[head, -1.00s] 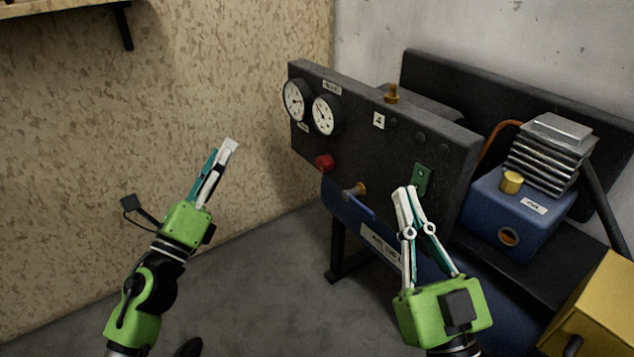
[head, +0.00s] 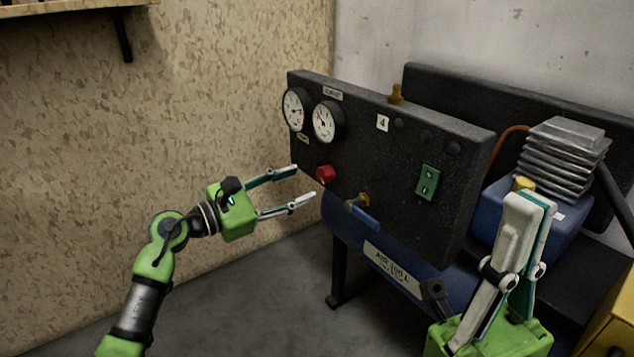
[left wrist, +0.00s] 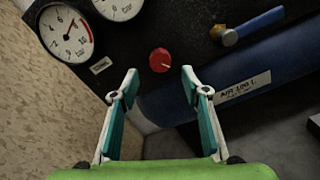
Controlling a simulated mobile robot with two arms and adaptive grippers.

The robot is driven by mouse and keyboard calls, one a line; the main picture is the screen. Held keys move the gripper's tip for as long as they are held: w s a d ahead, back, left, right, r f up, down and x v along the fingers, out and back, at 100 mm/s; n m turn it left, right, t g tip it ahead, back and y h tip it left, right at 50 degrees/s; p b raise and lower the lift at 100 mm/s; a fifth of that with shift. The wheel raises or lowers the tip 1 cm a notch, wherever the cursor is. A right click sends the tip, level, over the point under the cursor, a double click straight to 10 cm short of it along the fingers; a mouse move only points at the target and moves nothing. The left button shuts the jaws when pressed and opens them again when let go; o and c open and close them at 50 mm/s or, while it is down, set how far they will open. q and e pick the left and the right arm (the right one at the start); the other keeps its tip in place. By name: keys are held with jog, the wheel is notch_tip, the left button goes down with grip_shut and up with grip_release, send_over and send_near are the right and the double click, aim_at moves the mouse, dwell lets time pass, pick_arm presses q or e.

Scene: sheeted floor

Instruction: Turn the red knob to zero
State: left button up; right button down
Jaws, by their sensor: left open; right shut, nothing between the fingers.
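The red knob (head: 325,174) is on the dark panel (head: 400,165), below two round gauges. It also shows in the left wrist view (left wrist: 161,61), between and beyond the fingertips, with a light pointer mark on its face. My left gripper (head: 305,183) is open, its fingers spread one above the other just left of the knob and not touching it. In the left wrist view the left gripper (left wrist: 160,80) has nothing between its fingers.
The gauges (head: 325,121) are above the knob. A brass valve with a blue lever (head: 360,212) is to its lower right, and a green switch plate (head: 427,183) is further right. A blue tank (head: 345,235) runs below the panel. A chipboard wall (head: 200,100) stands at left.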

aim_at(321, 176)
pick_arm(q)
jog(key=b+x, duration=0.1)
jog(key=x, duration=0.5)
jog(key=c, duration=1.1)
